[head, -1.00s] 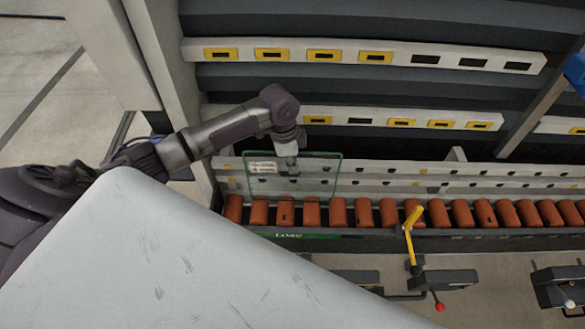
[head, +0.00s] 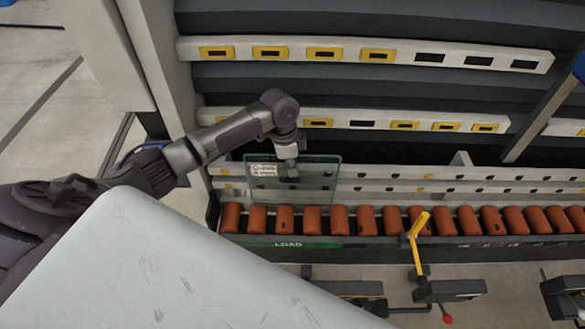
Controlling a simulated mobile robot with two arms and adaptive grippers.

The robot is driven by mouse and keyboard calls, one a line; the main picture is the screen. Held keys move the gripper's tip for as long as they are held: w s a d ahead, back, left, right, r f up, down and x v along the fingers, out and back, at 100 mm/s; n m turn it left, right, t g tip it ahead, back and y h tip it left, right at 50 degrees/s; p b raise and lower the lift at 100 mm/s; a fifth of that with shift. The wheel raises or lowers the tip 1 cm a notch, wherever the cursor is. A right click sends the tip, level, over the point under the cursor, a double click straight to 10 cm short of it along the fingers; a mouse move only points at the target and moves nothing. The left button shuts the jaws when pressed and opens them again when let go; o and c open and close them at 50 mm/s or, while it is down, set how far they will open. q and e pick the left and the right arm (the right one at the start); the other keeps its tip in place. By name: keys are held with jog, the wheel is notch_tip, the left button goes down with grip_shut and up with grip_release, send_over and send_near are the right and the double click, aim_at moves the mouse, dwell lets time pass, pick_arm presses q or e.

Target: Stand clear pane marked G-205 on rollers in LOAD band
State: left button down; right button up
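A clear glass pane (head: 318,181) with a small white label stands about upright at the left end of the roller row. The label's text is too small to read. My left gripper (head: 289,172) is at the pane's upper middle and appears shut on it. The pane's lower edge is close to the orange rollers (head: 338,219); I cannot tell whether it touches them. The green LOAD band (head: 290,244) marks the rail below the pane. My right gripper is not in view.
A yellow lever (head: 416,238) rises in front of the rollers, right of the pane. Slotted rails (head: 350,53) with yellow-framed slots run across the rack behind. A large pale grey surface (head: 160,265) fills the lower left. The rollers right of the pane are bare.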

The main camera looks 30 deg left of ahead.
pick_arm(q)
jog(key=shift+w+f, duration=0.1)
dwell(0.6)
jog(key=c, duration=1.2)
grip_release()
jog(key=shift+c, duration=0.2)
jog(key=shift+f, duration=0.1)
notch_tip(320, 180, up, 8)
jog(key=a, duration=0.1)
jog(key=shift+a, duration=0.25)
jog(key=shift+w, duration=0.1)
notch_tip(320, 180, up, 10)
jog(key=p, duration=1)
jog(key=shift+w+a+p, duration=0.2)
jog(key=shift+w+p, duration=0.15)
jog(key=shift+w, duration=0.1)
